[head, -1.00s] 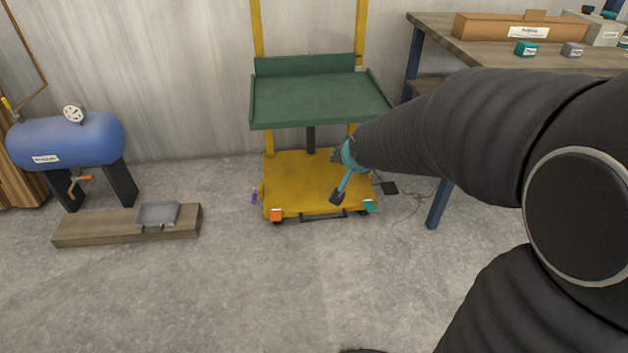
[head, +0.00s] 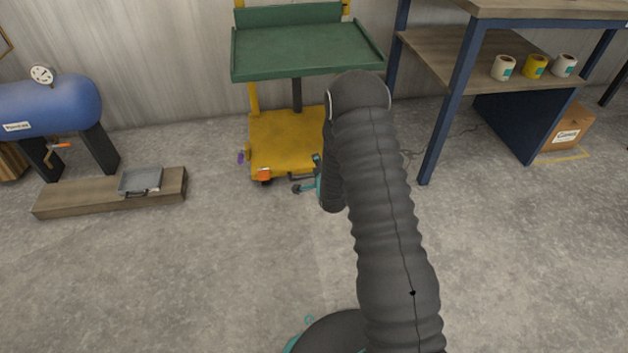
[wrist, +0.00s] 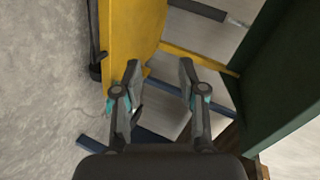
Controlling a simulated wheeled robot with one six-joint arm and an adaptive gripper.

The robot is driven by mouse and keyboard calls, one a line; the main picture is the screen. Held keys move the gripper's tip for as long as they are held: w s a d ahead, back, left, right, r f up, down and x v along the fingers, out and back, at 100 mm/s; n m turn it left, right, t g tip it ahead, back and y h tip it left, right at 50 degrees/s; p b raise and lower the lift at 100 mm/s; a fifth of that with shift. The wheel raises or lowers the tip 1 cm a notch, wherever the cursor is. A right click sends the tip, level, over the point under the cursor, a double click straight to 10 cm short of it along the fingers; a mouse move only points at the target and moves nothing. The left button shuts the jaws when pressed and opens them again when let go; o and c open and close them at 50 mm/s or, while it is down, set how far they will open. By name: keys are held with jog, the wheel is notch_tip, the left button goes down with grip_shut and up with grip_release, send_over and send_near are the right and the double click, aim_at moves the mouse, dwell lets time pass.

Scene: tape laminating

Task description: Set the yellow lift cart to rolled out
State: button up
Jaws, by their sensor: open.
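The yellow lift cart (head: 280,132) stands against the wall, with a yellow base near the floor and a green tray (head: 305,50) above it. An orange block (head: 264,174) shows at its front left corner, and a dark handle bar (head: 301,178) runs along its front edge. My gripper (head: 299,188) is low at the front of the cart, mostly hidden by my arm. In the wrist view, my gripper (wrist: 158,75) is open and empty, with the yellow base (wrist: 130,35) just beyond its fingers. Whether a finger touches the cart cannot be told. My arm hides the base's right side.
A workbench (head: 425,62) with cans stands at the right. The floor (head: 220,270) in front of the cart is clear.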

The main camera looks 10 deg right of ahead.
aim_at(314, 178)
jog(key=s+f+m+t+b, duration=0.1)
jog(key=s+f+m+t, duration=0.2)
jog(key=f, duration=1.1)
jog(key=shift+g, duration=0.6)
jog(key=w, duration=0.4)
jog(key=w+f+b, duration=0.1)
jog(key=w, duration=0.3)
jog(key=w+f+b, duration=0.1)
jog(key=w, duration=0.3)
jog(key=shift+w+f, duration=0.1)
jog(key=shift+w, duration=0.2)
grip_shut()
